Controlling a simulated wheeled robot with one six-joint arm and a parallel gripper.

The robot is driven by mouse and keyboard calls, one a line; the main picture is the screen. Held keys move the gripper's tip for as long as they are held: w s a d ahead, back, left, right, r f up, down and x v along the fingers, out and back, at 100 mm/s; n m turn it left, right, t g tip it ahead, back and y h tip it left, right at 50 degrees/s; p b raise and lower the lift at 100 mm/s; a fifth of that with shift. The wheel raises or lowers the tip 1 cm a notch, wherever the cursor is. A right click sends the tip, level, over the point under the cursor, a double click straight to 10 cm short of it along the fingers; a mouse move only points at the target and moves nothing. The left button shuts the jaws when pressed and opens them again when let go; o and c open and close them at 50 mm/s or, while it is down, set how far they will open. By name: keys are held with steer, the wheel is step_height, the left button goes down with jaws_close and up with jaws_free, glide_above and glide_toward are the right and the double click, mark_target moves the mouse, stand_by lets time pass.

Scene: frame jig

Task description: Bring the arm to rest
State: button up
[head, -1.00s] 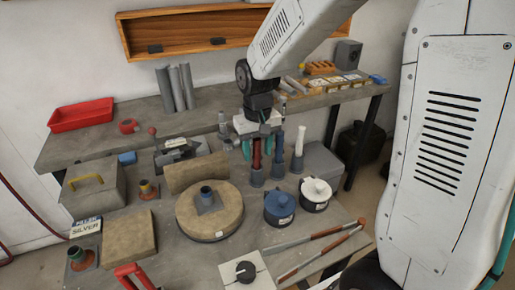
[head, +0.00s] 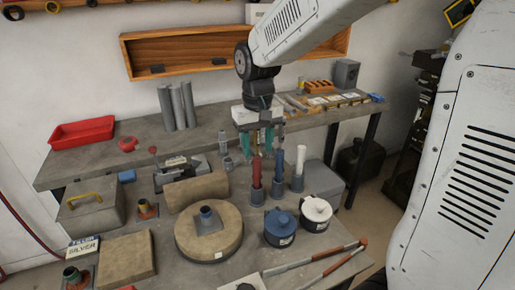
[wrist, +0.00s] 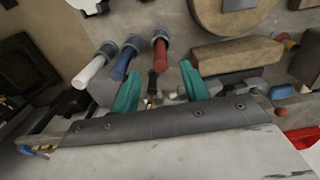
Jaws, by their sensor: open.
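My gripper (head: 256,141) hangs from my arm above the back part of the near bench, its two green fingers apart with nothing between them. In the wrist view the green fingers (wrist: 158,92) are also spread and empty. Below and close to it in the head view stand a red stick (head: 257,172), a blue stick (head: 279,168) and a white stick (head: 300,160), each upright in a grey holder. In the wrist view the red stick (wrist: 160,55) lies beyond the gap between the fingers. I cannot tell the exact height of the gripper over them.
A round tan disc (head: 184,232) with a grey piece on it, a blue pot (head: 280,230) and a white pot (head: 316,211) stand in front. A tan block (head: 196,190) lies left of the sticks. A red tray (head: 82,133) sits on the back bench (head: 120,120).

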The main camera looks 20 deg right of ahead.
steer(key=shift+s, duration=0.1)
steer(key=s+d+r, duration=0.1)
steer(key=s+r, duration=0.1)
steer(key=s, duration=1)
steer(key=s+d+r+t, duration=0.1)
steer(key=s+d+r, duration=0.1)
steer(key=s, duration=1)
steer(key=shift+s+r, duration=0.2)
steer(key=shift+r, duration=0.3)
